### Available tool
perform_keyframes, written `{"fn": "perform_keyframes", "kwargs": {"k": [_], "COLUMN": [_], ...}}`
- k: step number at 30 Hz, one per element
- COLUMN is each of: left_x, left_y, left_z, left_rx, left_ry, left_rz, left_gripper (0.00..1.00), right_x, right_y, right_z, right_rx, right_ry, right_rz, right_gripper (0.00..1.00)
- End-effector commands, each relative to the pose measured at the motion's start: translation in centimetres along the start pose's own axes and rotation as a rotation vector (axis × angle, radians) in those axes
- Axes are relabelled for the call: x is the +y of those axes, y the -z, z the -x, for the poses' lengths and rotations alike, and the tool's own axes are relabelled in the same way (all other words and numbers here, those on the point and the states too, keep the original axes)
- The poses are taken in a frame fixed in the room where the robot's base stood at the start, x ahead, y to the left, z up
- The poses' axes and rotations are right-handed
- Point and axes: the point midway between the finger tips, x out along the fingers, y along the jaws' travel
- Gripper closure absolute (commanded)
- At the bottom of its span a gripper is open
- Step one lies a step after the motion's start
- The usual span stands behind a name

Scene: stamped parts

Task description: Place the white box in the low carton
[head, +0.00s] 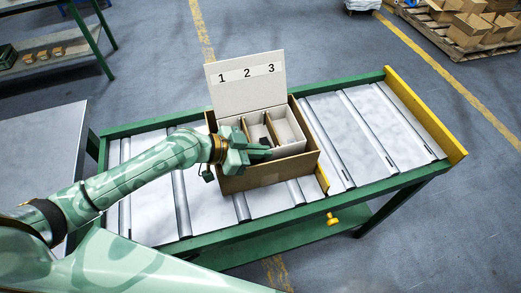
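The low carton (270,173) is brown and open-topped, and it sits on the roller conveyor. The white box (290,123) appears inside the carton's walls, with its tall back panel (245,84) marked 1, 2, 3 standing up behind. Brown dividers split the box into compartments, and something dark shows low in it near my gripper. My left gripper (254,153) is over the front left part of the box and carton and hides that corner. Whether its fingers are closed on the box wall cannot be told. My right gripper is not in view.
Rollers right of the carton are clear. A grey table (40,150) stands at left. A pallet of cartons (466,30) is far right.

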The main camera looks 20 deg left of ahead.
Motion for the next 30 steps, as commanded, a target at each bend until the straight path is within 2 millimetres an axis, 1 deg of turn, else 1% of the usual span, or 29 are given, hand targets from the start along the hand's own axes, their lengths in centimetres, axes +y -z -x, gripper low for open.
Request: {"fn": "perform_keyframes", "kwargs": {"k": [11, 14, 17, 25, 28, 30], "left_x": [0.0, 0.0, 0.0, 0.0, 0.1, 0.0], "left_y": [-1.0, -1.0, -1.0, -0.9, -0.2, 0.6], "left_z": [-0.6, -0.5, -0.5, -0.5, -0.1, 0.5], "left_rx": [0.001, 0.002, 0.000, 0.000, 0.002, 0.000], "left_ry": [0.000, 0.001, 0.000, 0.000, 0.000, 0.001], "left_rz": [0.000, 0.000, 0.000, 0.000, 0.000, -0.001], "left_gripper": [1.00, 1.00, 0.75, 0.75, 0.75, 0.75], "right_x": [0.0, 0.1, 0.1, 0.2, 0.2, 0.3], "right_y": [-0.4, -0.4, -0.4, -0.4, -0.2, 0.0], "right_z": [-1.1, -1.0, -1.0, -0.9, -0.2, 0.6], "right_rx": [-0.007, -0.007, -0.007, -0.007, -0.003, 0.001], "right_ry": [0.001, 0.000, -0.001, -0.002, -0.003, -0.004], "right_rz": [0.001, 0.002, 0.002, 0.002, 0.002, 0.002], "right_gripper": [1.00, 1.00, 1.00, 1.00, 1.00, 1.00]}}
